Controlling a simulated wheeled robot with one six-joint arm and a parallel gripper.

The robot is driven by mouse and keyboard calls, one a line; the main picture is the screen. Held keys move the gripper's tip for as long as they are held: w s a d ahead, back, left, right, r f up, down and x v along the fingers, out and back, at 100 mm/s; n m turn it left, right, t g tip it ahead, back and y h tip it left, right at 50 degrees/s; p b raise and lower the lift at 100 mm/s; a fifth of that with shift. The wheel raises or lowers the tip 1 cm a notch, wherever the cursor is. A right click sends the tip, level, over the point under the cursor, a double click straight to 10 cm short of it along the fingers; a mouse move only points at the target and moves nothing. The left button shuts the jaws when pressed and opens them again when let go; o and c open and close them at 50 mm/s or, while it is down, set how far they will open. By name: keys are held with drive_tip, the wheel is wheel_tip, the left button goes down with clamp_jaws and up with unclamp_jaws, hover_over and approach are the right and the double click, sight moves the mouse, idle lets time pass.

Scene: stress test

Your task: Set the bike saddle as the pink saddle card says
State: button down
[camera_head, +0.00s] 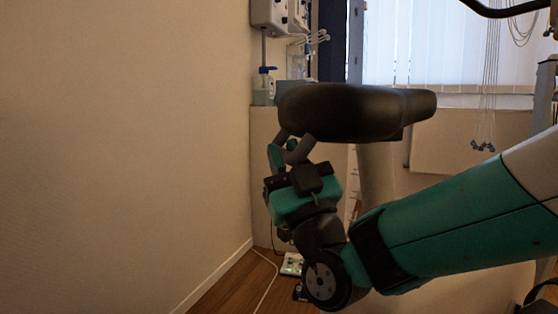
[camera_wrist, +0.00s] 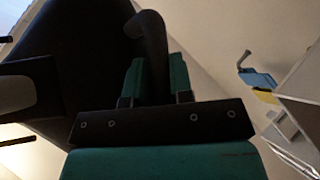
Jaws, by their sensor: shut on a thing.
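The bike saddle (camera_head: 350,110) is a dark, padded seat on a pale post (camera_head: 377,178) in the head view. Its dark underside (camera_wrist: 85,65) fills the left of the wrist view. My gripper (camera_head: 284,154) is below the saddle's left end. In the wrist view my gripper's green fingers (camera_wrist: 157,80) are shut around a dark, curved lever (camera_wrist: 152,38) beside the saddle. Part of this lever also shows grey under the saddle in the head view (camera_head: 300,152). The fingers hide the lever's gripped part. I see no pink saddle card in either view.
A plain wall (camera_head: 120,140) stands close on the left. Behind the saddle are a bottle (camera_head: 264,82), a blinds-covered window (camera_head: 430,45) and hanging cables (camera_head: 484,130). A white cable (camera_head: 268,285) lies on the wooden floor. The wrist view shows a blue object (camera_wrist: 258,78) at right.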

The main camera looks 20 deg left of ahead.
drive_tip(key=shift+f, duration=0.15)
drive_tip(key=c, duration=1.3)
unclamp_jaws()
drive_tip(key=b+v, duration=0.5)
drive_tip(key=v, duration=1.2)
drive_tip(key=shift+f, duration=0.1)
